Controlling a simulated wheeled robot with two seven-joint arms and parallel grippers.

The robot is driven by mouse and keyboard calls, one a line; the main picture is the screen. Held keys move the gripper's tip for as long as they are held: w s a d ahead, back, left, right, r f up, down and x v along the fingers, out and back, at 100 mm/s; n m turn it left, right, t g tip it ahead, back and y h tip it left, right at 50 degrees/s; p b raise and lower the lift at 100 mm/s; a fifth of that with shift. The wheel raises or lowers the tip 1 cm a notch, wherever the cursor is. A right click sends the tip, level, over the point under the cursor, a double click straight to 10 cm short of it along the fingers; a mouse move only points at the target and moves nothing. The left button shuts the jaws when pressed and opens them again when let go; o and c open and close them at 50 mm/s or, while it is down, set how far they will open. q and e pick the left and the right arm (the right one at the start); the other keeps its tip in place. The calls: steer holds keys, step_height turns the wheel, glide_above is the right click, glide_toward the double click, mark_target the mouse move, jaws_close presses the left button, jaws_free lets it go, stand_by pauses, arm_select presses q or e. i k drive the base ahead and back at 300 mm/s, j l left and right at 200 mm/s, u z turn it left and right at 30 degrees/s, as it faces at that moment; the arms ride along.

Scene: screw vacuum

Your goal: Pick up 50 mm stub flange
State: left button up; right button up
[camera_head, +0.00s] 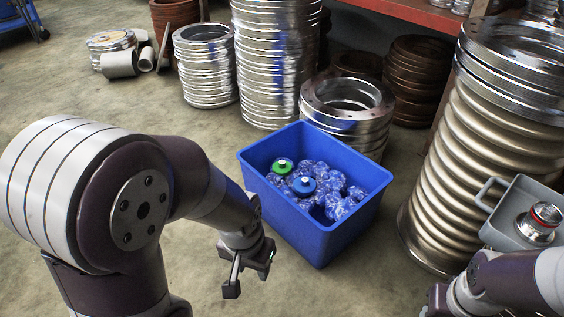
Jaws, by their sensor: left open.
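A short silver metal flange (537,234) with a red ring on top sits in a grey tray (496,234) at the right edge; I cannot read its size. My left gripper (248,280) is open and empty, pointing down over the floor just left of the blue bin, well away from the flange. My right gripper (438,303) shows only in part at the bottom edge, below the tray; its jaws are not clear.
The blue bin (318,240) holds clear-blue wrapped pieces, a green-rimmed part (282,166) and a blue-rimmed part (304,186). Tall stacks of metal rings (276,60) stand behind. A large ribbed column (470,160) rises between bin and tray.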

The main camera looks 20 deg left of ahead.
mark_target(537, 227)
steer(key=k+l+z, duration=0.1)
steer(key=z, duration=1.4)
